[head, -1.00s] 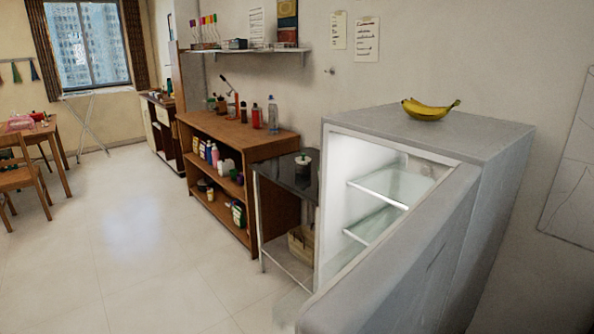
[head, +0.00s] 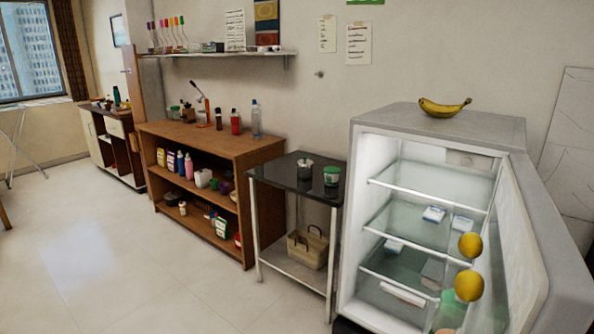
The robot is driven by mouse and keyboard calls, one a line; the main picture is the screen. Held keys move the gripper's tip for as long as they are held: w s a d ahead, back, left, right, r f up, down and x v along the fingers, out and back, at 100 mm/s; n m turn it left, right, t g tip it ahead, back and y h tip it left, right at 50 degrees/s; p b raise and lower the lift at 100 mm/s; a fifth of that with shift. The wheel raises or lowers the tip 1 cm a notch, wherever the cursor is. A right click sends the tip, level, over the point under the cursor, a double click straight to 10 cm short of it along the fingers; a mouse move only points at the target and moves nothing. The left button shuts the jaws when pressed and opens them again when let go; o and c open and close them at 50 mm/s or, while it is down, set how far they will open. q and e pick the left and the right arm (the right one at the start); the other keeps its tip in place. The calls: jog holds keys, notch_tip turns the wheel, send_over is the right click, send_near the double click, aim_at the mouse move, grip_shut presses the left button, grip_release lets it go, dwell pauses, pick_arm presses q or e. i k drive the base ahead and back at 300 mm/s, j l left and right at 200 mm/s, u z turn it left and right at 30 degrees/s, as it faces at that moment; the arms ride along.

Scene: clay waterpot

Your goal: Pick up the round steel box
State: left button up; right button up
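I cannot make out a round steel box for certain in the head view. Two small round containers stand on the dark-topped side table (head: 266,173). One is a grey-and-dark container (head: 304,170) with something green on top. Neither of my grippers is in view.
An open fridge (head: 365,200) stands right of the side table, its door (head: 525,245) swung out to the right. Bananas (head: 444,107) lie on top. A wooden shelf unit (head: 175,140) with bottles stands left of the side table. The floor (head: 130,270) in front is clear.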

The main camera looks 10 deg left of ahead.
aim_at(302, 173)
jog(key=i+j, duration=0.2)
jog(key=i+j+z, duration=0.1)
jog(key=j, duration=0.3)
jog(key=i+j+z, duration=0.1)
jog(key=i+j, duration=0.3)
jog(key=j, duration=0.25)
jog(key=i+j+z, duration=0.1)
jog(key=j, duration=0.25)
jog(key=i, duration=0.1)
